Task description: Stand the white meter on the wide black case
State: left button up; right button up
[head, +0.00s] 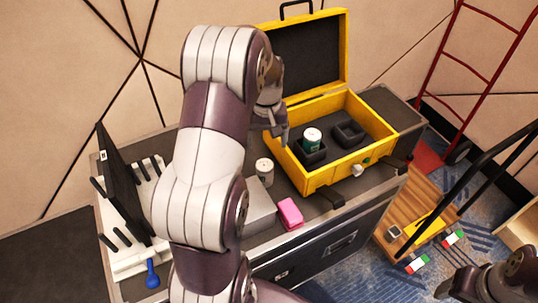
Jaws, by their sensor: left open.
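The wide black case (345,213) has a dark top and metal edges, and it stands against the wall. A small whitish device with a grey face (394,232) looks like the white meter. It sits low on a wooden platform to the right of the case. My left gripper (279,136) is open and empty above the case, beside the left wall of a yellow toolbox. My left arm hides part of the case top. My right gripper (447,288) is at the bottom right corner, partly cut off. I cannot tell its jaw state.
The open yellow toolbox (318,180) holds a green can (312,139) in a black holder. A pale cylinder (265,171), a pink block (290,213), a grey box (259,212) and a white rack (133,261) also stand on the case. A black rail (470,165) rises near the wooden platform (412,205).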

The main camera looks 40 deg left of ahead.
pick_arm(q)
jog(key=s+d+m+t, duration=0.1)
jog(key=s+d+m, duration=0.7)
jog(key=s+d, duration=0.65)
jog(key=r+p, duration=0.1)
jog(key=w+d+r+p, duration=0.1)
jog(key=r+p, duration=0.1)
jog(key=d+r+p, duration=0.1)
jog(key=r, duration=0.1)
jog(key=shift+w+r, duration=0.15)
jog(key=shift+w, duration=0.2)
